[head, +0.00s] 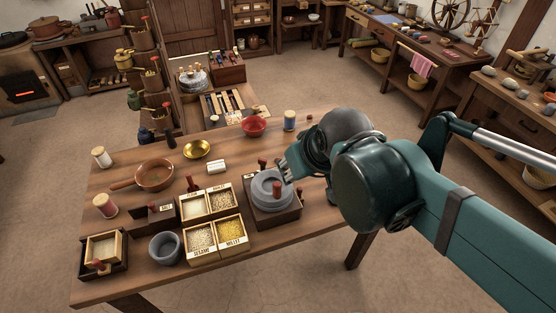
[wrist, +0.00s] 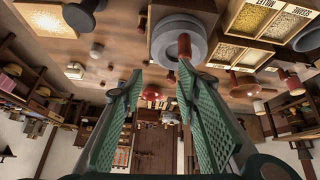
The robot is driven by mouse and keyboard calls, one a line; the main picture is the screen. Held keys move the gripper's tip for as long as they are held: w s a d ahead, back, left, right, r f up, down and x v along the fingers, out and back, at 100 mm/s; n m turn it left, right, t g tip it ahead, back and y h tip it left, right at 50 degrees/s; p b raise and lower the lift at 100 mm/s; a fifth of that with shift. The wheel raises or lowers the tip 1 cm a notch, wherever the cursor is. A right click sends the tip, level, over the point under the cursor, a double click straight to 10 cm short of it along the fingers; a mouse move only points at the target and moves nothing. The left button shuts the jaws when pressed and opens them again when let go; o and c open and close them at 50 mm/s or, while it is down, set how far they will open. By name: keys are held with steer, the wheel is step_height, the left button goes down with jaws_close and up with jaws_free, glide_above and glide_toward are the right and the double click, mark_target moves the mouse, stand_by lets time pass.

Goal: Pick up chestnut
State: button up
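A small brown rounded thing (head: 309,118), which looks like the chestnut, lies near the far right end of the table, right of the blue spool (head: 290,120). It is too small to be sure. My gripper (head: 287,170) is above the table beside the grey quern (head: 268,199), nearer than that brown thing and apart from it. In the wrist view my gripper (wrist: 159,78) is open, with nothing between its green padded fingers. The quern also shows there (wrist: 165,42), beyond the fingertips. I cannot pick out the chestnut for certain in the wrist view.
The wooden table (head: 130,245) holds a red bowl (head: 254,125), a brass bowl (head: 197,149), a brown pan (head: 155,175), a stone mortar (head: 165,247) and a grain box (head: 229,222). The quern's upright red handle stands near my gripper. My arm hides the table's right end.

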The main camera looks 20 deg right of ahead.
steer(key=w+d+n+g+p, duration=0.15)
steer(key=w+n, duration=0.25)
steer(key=w, duration=0.4)
steer(key=n+g+p, duration=0.5)
steer(key=n+p, duration=0.2)
steer(key=n, duration=0.4)
glide_above(278, 160)
step_height(278, 160, down, 15)
steer(key=shift+w+d+f+n, duration=0.25)
steer(key=shift+d+f+n, duration=0.1)
steer(key=shift+f, duration=0.1)
steer(key=shift+f, duration=1.25)
steer(key=shift+w+a+f+b, duration=0.15)
steer(key=shift+f+b, duration=0.3)
steer(key=shift+f, duration=0.9)
steer(key=shift+s+a+f+b, duration=0.1)
steer(key=shift+f+b, duration=0.35)
steer(key=shift+f, duration=0.85)
